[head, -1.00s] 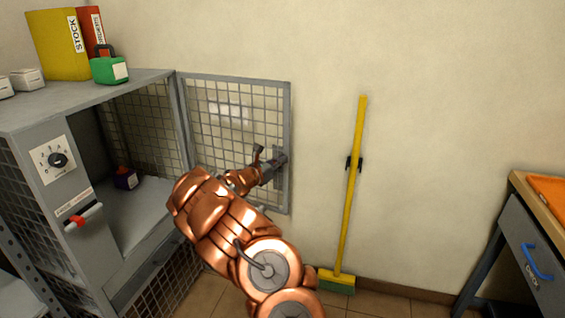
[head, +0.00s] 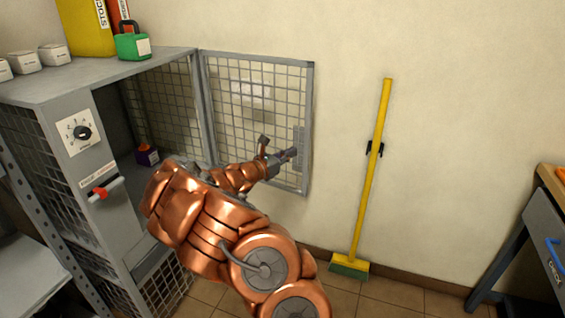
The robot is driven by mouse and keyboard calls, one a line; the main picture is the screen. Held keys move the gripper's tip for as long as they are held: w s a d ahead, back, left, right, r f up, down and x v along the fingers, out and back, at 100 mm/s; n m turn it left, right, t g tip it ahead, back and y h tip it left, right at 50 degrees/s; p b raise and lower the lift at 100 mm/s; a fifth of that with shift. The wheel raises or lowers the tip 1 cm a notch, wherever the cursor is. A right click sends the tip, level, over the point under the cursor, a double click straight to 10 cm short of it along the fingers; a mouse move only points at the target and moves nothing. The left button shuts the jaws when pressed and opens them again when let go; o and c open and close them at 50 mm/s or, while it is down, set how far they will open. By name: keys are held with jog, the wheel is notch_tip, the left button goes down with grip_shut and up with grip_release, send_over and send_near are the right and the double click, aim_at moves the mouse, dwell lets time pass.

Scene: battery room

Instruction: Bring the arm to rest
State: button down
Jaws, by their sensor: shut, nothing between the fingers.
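My gripper (head: 290,153) is at the end of my copper arm, in the middle of the head view. It is shut and empty, in front of the right edge of the open mesh door (head: 308,120). The arm reaches up from the lower middle, bent, and hides the lower part of the door. I cannot tell whether the gripper touches the door.
The grey cabinet (head: 140,62) stands open on the left, with a dial (head: 82,132) and a red-ended handle (head: 100,193) on its front. A workbench (head: 540,225) stands at the far right.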

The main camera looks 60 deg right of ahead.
jog(key=shift+s+a, duration=0.15)
jog(key=shift+a, duration=1.2)
jog(key=shift+s+a, duration=0.1)
jog(key=shift+a, duration=1.2)
jog(key=s+a+r+m+g+y, duration=0.2)
jog(key=s+a+r+m+y, duration=0.1)
jog(key=s+a+m, duration=0.35)
jog(key=s+a+r+m+g+y, duration=0.1)
jog(key=s+a+r+m+y, duration=0.2)
jog(key=s+a+m, duration=0.3)
jog(key=s+a+f+m+t+y, duration=0.1)
jog(key=s+a+f+y, duration=0.25)
jog(key=a, duration=0.85)
jog(key=s+a+f+m+t+y, duration=0.15)
jog(key=a+y, duration=0.25)
jog(key=a, duration=0.8)
jog(key=s+a+f+m+t+y, duration=0.1)
jog(key=s+a+f+t+y, duration=0.2)
jog(key=a, duration=0.9)
notch_tip(320, 180, up, 14)
jog(key=y+p, duration=0.1)
jog(key=p, duration=1.1)
jog(key=shift+s+a+f+p, duration=0.2)
jog(key=shift+s+a+p, duration=0.05)
jog(key=shift+a+p, duration=0.2)
